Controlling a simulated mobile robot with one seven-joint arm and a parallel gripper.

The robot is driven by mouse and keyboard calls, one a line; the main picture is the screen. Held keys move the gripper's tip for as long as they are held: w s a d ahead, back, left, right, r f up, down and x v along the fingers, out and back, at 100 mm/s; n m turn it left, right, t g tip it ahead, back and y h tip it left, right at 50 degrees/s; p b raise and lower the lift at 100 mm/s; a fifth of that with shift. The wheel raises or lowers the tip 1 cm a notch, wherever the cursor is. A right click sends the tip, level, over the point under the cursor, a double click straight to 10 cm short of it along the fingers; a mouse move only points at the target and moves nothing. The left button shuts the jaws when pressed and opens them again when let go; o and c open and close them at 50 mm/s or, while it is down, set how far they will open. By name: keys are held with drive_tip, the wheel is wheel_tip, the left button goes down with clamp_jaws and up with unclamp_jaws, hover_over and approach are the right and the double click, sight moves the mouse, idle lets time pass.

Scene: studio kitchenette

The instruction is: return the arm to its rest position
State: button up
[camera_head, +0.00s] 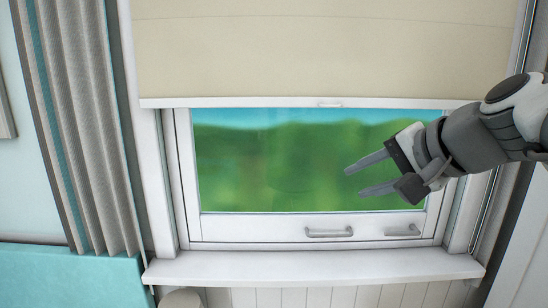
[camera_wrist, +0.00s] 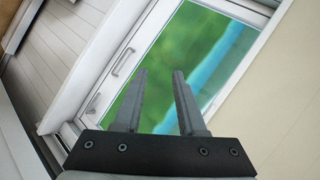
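My gripper (camera_head: 354,181) reaches in from the right in the head view, in front of the right part of the window (camera_head: 280,170). Its two grey fingers point left and stand apart with nothing between them. In the wrist view my gripper (camera_wrist: 160,74) is also open and empty, with the window pane behind the fingers. No rest position is marked in either view.
A beige blind (camera_head: 320,45) covers the window's upper part. Two handles sit on the lower frame, one of them here (camera_head: 329,232). A white sill (camera_head: 310,267) juts out below. A grey curtain (camera_head: 85,120) hangs at the left, above a teal surface (camera_head: 70,275).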

drive_tip(key=s+f+n+g+h, duration=0.4)
drive_tip(key=s+f+n, duration=0.5)
drive_tip(key=s+f, duration=0.5)
wheel_tip(320, 180, down, 4)
drive_tip(key=shift+s+a+r+h, duration=0.2)
drive_tip(key=shift+s+a+h, duration=0.1)
drive_tip(key=shift+h, duration=0.2)
drive_tip(key=shift+d, duration=0.15)
